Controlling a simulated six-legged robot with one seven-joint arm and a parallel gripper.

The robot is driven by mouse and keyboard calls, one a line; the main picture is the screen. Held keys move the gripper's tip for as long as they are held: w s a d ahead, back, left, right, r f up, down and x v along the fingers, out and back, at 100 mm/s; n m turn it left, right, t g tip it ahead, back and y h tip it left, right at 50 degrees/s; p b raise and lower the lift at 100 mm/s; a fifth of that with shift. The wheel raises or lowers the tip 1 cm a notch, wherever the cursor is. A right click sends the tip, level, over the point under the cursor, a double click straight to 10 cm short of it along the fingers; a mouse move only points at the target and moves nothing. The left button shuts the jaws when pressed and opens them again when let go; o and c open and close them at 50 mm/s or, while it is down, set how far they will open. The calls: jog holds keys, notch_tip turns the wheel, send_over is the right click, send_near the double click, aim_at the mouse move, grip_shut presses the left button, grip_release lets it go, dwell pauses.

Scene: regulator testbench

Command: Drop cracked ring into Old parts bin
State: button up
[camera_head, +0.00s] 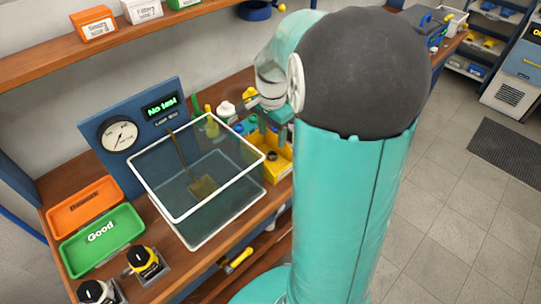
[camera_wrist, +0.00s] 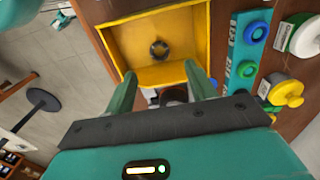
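A yellow open bin (camera_wrist: 202,35) is just beyond my fingertips in the wrist view. It also shows in the head view (camera_head: 284,170), partly hidden by my arm. Its label is not readable, so I cannot tell whether it is the Old parts bin. A dark ring (camera_wrist: 160,50) lies on its floor; no crack can be made out. My gripper (camera_wrist: 160,72) is over the bin's near side with its two teal fingers spread apart. Nothing is visibly held between the tips. A dark object (camera_wrist: 173,95) shows between the fingers lower down, partly hidden.
A clear water tank (camera_head: 205,185) stands left of the bin. Green Good (camera_head: 100,242) and orange (camera_head: 85,207) trays lie farther left. Beside the bin are a teal rack with a blue ring (camera_wrist: 257,32), a yellow knob (camera_wrist: 286,92) and a white-capped bottle (camera_wrist: 300,38).

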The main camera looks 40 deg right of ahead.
notch_tip(320, 180, up, 14)
dwell(0.6)
jog(key=shift+a+f, duration=0.1)
jog(key=s+a+f+n+t, duration=0.1)
jog(key=s+a+n+t, duration=0.1)
jog(key=s+a+n, duration=0.4)
jog(key=s+a+f+n+t, duration=0.1)
jog(key=s+a+n+t, duration=0.2)
jog(key=s+a+n, duration=0.4)
jog(key=a+n, duration=0.3)
jog(key=a, duration=0.4)
jog(key=shift+s+a+t, duration=0.2)
jog(key=shift+s+t, duration=0.05)
jog(key=shift+t, duration=0.05)
jog(key=c, duration=0.4)
jog(key=shift+c, duration=0.2)
